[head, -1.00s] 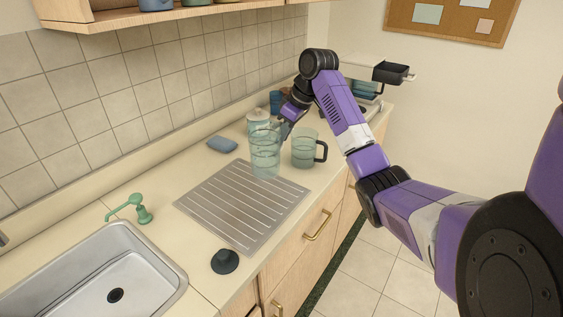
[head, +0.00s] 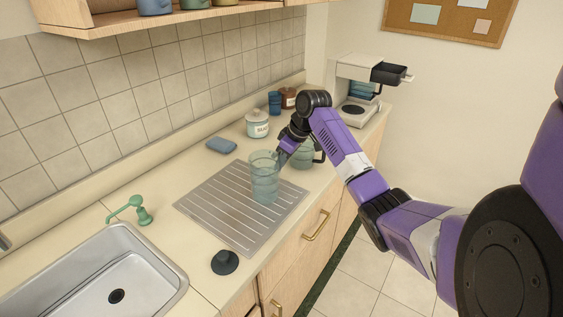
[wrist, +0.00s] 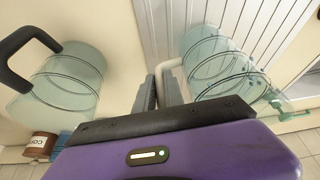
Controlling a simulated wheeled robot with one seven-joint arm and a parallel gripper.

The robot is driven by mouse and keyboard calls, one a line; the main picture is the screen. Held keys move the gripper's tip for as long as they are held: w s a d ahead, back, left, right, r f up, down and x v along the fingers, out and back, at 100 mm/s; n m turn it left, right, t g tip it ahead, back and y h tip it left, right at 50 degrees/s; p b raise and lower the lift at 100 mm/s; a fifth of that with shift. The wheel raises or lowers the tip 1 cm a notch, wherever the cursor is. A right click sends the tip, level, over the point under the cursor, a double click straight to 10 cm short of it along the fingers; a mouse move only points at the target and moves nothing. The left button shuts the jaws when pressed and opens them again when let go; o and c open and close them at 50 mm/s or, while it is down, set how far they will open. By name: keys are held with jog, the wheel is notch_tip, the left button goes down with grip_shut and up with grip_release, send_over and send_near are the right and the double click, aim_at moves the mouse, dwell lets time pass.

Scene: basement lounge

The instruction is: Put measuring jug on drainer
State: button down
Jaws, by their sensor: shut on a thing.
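The measuring jug (head: 264,180), clear and bluish-green, is upright over the far right part of the ribbed metal drainer (head: 225,218). I cannot tell whether its base touches the drainer. My gripper (head: 283,158) is at the jug's far right side, shut on its pale handle. In the wrist view, the jug (wrist: 222,68) is right of my gripper (wrist: 158,93), with the drainer's ribs (wrist: 190,18) behind it. The fingers close around the handle, which is partly hidden between them.
A similar clear jug with a black handle (wrist: 68,78) stands close by on the counter, partly behind my arm in the head view. A lidded jar (head: 257,124), blue sponge (head: 221,145), dark stopper (head: 225,262), sink (head: 95,280) and soap pump (head: 140,212) surround the drainer.

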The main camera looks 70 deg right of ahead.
jog(key=shift+f, duration=0.2)
jog(key=c, duration=1.4)
grip_release()
jog(key=shift+c, duration=0.2)
jog(key=shift+s+r, duration=0.1)
jog(key=shift+r, duration=0.45)
jog(key=b+v, duration=0.1)
jog(key=v, duration=1)
jog(key=shift+r, duration=0.2)
